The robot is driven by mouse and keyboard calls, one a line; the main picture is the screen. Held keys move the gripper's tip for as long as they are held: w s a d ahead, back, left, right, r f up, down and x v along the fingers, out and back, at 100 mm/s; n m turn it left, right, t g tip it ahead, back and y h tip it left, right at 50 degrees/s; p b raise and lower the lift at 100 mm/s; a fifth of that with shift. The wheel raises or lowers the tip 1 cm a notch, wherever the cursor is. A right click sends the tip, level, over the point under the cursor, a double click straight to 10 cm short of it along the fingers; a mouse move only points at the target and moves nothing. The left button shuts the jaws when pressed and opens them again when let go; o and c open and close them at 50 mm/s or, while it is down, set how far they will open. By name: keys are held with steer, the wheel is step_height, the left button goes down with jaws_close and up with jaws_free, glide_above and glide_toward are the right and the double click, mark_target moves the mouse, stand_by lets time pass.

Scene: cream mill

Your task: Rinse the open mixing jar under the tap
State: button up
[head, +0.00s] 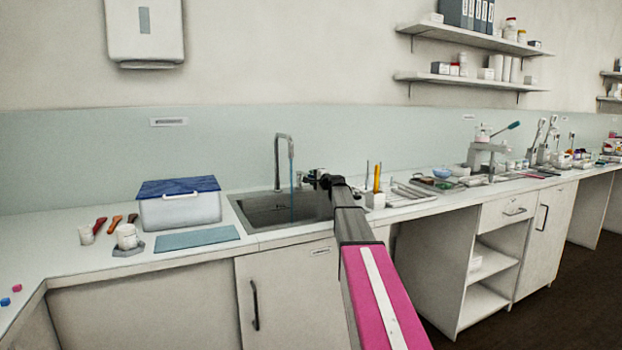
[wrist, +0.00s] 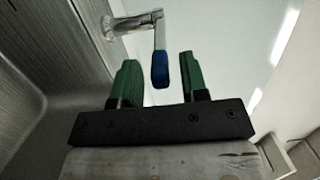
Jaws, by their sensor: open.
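A grey metal tap (head: 279,158) stands at the back of the sink (head: 262,212). A thin blue stream (head: 292,205) falls from its spout. My gripper (wrist: 157,68) is open and empty, its green fingers apart. A metal lever with a blue end (wrist: 160,70) shows between and beyond the fingers; I cannot tell whether they touch it. In the head view my gripper is by the right part of the sink, mostly hidden by my arm. A white jar (head: 127,238) stands on a grey pad left of the sink; I cannot tell whether it is open.
Another small white jar (head: 86,235) stands beside red and orange tools. A blue-lidded bin (head: 180,208) and a blue mat (head: 197,238) lie between the jars and the sink. A tray (head: 408,194) and lab items crowd the counter right of the sink.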

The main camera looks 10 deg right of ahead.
steer(key=v, duration=0.8)
steer(key=shift+s, duration=0.3)
steer(key=shift+d, duration=0.15)
